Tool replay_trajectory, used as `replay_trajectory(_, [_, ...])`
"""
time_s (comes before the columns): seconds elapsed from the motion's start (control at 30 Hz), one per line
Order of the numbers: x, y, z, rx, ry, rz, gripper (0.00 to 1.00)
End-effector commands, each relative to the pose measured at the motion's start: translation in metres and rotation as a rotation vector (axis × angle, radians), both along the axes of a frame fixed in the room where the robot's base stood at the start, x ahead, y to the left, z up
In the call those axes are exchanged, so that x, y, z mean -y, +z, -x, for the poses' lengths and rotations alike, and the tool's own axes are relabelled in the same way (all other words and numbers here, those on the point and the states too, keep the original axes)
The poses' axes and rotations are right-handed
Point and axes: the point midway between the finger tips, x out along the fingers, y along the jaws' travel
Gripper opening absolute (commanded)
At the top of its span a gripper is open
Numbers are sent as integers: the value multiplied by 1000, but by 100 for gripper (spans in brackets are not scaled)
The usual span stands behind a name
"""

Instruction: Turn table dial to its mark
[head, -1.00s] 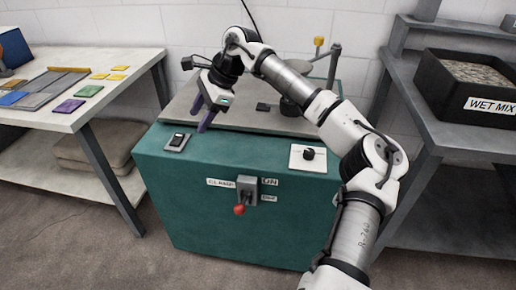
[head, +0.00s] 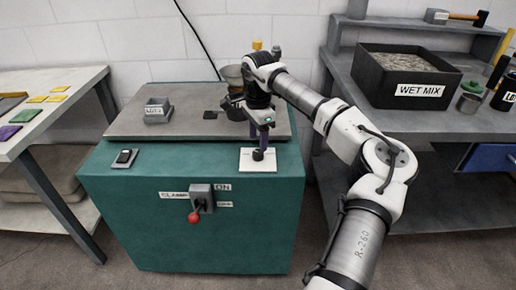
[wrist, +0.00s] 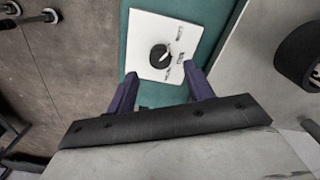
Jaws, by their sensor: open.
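The table dial is a black knob (head: 258,154) on a white square plate (head: 262,166) at the front right of the teal machine's top. In the wrist view the knob (wrist: 160,56) carries a white pointer line, and small labels sit on the plate (wrist: 150,22) around it; their text is too small to read. My gripper (head: 260,141) hangs just above the knob in the head view. In the wrist view its purple fingers (wrist: 160,80) are open, one to each side below the dial, with nothing between them. Whether they touch the knob cannot be told.
The teal machine (head: 200,220) carries a rocker switch (head: 124,157), a red-knobbed clamp lever (head: 195,216) and a small grey box (head: 157,111). A WET MIX bin (head: 405,78) stands on the right bench. The left table (head: 60,95) holds coloured tiles.

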Motion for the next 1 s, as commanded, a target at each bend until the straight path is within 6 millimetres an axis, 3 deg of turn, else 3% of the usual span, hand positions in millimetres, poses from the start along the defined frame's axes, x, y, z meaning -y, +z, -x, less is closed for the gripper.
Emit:
replay_trajectory(0.1, [0, -21, 1, -2, 1, -1, 52])
replay_trajectory(0.3, [0, -41, 0, -1, 0, 0, 52])
replay_trajectory(0.67, [0, -44, 0, 1, 0, 0, 51])
replay_trajectory(1.0, [0, -44, 0, 0, 0, 0, 8])
